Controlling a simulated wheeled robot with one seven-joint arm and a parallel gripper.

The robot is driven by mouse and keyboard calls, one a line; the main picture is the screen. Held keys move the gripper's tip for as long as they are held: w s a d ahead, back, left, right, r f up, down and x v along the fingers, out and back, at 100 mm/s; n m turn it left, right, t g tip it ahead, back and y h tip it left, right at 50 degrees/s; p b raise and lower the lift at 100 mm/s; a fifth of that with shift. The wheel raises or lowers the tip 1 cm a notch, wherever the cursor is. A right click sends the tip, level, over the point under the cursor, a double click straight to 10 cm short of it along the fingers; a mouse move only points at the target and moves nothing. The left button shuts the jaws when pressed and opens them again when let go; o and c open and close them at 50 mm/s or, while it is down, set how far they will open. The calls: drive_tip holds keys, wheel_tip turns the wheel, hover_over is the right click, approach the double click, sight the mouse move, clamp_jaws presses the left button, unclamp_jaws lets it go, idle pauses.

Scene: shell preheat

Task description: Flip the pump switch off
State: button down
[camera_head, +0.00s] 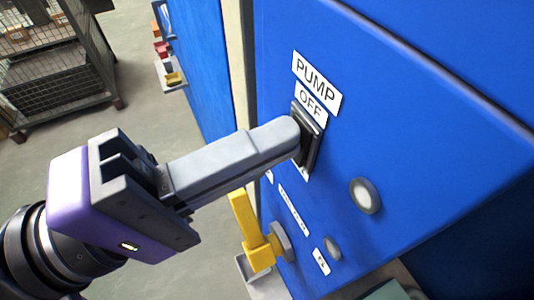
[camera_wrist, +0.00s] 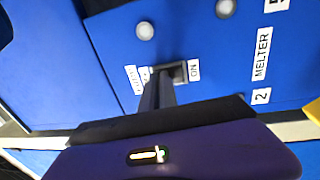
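The pump switch (camera_head: 313,142) is a black rocker on the blue cabinet face, below the PUMP label (camera_head: 316,83) and the OFF label (camera_head: 311,103). My gripper (camera_head: 288,136) reaches it from the left with its grey fingers together and nothing seen between them. The fingertips are at the switch and cover part of it; I cannot tell whether they press it. In the wrist view the switch (camera_wrist: 178,70) shows beyond the fingers (camera_wrist: 160,85), beside an ON label (camera_wrist: 194,70). The rocker's tilt is unclear.
Round grey buttons (camera_head: 365,195) sit on the blue panel (camera_head: 420,160). A yellow lever (camera_head: 246,222) stands out from it below my fingers. The wrist view shows a MELTER label (camera_wrist: 262,54). A wire cage cart (camera_head: 65,75) stands at the upper left on open floor (camera_head: 130,100).

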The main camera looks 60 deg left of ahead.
drive_tip(key=shift+w+d, duration=0.1)
drive_tip(key=shift+w, duration=0.1)
drive_tip(key=s+f+b, duration=0.1)
drive_tip(key=s, duration=0.7)
idle(0.4)
